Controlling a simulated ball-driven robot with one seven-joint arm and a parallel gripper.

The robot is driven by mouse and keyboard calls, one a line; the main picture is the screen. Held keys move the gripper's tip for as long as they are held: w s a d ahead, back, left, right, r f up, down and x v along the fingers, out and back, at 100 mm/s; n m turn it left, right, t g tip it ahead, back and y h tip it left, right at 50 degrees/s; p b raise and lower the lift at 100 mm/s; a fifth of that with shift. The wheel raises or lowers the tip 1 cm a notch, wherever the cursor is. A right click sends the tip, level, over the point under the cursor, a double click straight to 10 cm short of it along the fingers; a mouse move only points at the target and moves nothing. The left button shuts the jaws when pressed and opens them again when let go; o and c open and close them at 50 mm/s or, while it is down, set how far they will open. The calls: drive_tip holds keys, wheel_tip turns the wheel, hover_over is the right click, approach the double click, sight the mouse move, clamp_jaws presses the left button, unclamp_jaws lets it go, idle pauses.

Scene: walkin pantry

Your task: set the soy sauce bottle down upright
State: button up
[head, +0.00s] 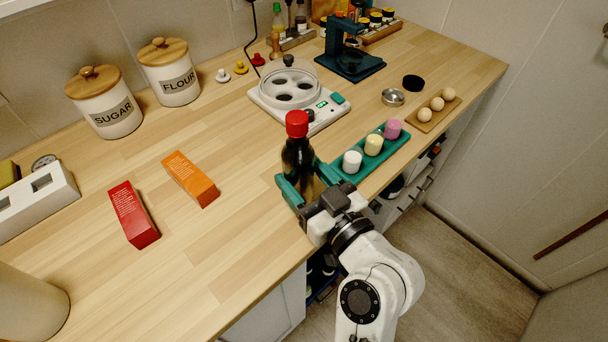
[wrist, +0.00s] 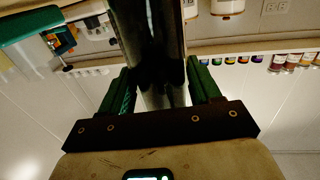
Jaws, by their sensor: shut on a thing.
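The soy sauce bottle (head: 297,156) is dark with a red cap and looks upright in the head view, near the front edge of the wooden counter (head: 240,246). My gripper (head: 309,186) has its green fingers on both sides of the bottle's lower body, shut on it. In the wrist view the dark bottle (wrist: 150,50) stands between the green fingers of my gripper (wrist: 160,92). The bottle's base is partly hidden by the fingers, so I cannot tell whether it touches the counter.
An orange box (head: 190,178) and a red box (head: 133,214) lie to the left. Bare counter lies between the boxes and the bottle.

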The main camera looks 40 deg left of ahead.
drive_tip(key=shift+f, duration=0.15)
drive_tip(key=o, duration=1.6)
drive_tip(key=shift+o, duration=0.2)
drive_tip(key=shift+r, duration=0.3)
drive_tip(key=b+v, duration=0.2)
drive_tip(key=v, duration=1)
